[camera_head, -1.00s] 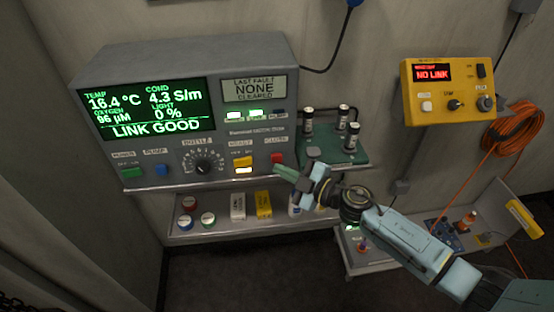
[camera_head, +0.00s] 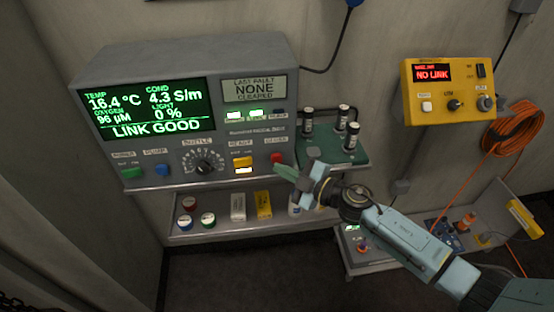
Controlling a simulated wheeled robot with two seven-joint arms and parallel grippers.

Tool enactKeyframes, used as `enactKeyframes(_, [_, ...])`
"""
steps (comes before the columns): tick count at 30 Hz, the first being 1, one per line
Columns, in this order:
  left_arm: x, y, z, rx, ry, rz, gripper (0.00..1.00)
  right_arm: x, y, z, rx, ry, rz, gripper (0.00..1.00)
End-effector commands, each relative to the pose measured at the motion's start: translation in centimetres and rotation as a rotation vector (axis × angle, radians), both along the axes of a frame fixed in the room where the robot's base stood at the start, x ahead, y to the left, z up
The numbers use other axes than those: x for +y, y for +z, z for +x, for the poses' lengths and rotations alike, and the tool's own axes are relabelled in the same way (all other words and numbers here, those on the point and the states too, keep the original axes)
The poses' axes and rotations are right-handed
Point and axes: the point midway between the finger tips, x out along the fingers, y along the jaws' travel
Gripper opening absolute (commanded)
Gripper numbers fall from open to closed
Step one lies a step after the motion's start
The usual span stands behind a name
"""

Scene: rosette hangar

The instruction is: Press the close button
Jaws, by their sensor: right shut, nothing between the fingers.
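The red button (camera_head: 277,158) under the "CLOSE" label sits at the lower right of the grey console (camera_head: 190,60). My right gripper (camera_head: 279,171) is shut and empty. Its fingertips are just below and in front of the red button; I cannot tell whether they touch it. The button's top still shows. My left gripper is not in view.
A yellow box (camera_head: 448,108) hangs on the right wall.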

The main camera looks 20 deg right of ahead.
Motion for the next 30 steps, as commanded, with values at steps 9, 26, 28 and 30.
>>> enactKeyframes(9, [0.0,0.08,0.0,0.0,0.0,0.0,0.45,-0.07,0.02,0.59,0.0,0.001,0.001,0.0])
enactKeyframes(26, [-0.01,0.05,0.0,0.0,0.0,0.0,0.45,-0.12,0.02,0.96,0.0,0.001,0.001,0.0])
enactKeyframes(28, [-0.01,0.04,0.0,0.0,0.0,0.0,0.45,-0.13,0.02,1.04,0.0,0.001,0.001,0.0])
enactKeyframes(30, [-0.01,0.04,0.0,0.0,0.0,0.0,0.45,-0.15,0.0,1.13,0.001,0.0,0.001,0.0])
